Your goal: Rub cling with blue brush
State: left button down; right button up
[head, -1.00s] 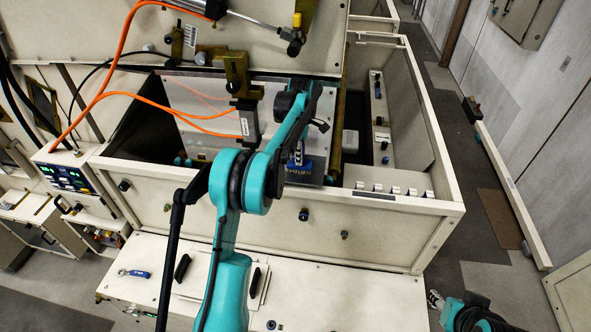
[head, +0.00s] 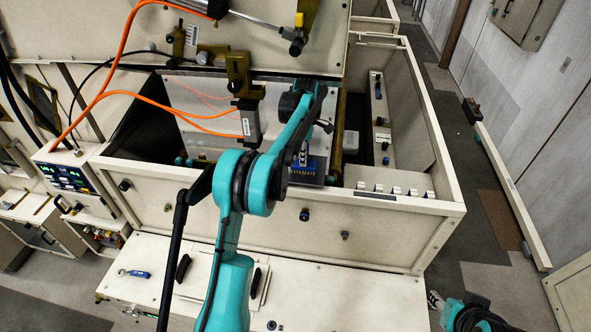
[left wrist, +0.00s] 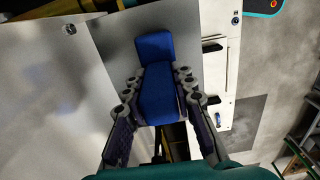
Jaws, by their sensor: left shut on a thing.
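The blue brush (left wrist: 158,88) is between the fingers of my left gripper (left wrist: 157,98), which is shut on it in the left wrist view. In the head view the left gripper (head: 305,155) reaches down inside the open hopper box, with the blue of the brush (head: 308,173) low beside a grey metal wall (head: 205,97). I cannot tell whether the brush touches that wall. I cannot make out the cling in either view. Part of my right gripper (head: 434,300) shows at the lower right; its fingers are too small to read.
The cream box rim (head: 400,204) surrounds the reach. A raised cream panel (head: 130,25) and a bracket with a grey block (head: 248,118) stand close to the left arm. Orange hoses (head: 130,93) run on the left. The floor at right (head: 460,170) is mostly clear.

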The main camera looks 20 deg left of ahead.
pick_arm(q)
jog(key=shift+w+d, duration=0.1)
jog(key=shift+d, duration=0.2)
jog(key=shift+s+a, duration=0.2)
jog(key=shift+a, duration=0.6)
jog(key=shift+s+a, duration=0.15)
jog(key=shift+a, duration=0.65)
jog(key=shift+s+a, duration=0.2)
jog(key=shift+a, duration=0.6)
jog(key=shift+s+a, duration=0.25)
jog(key=shift+a, duration=0.4)
jog(key=shift+a, duration=0.1)
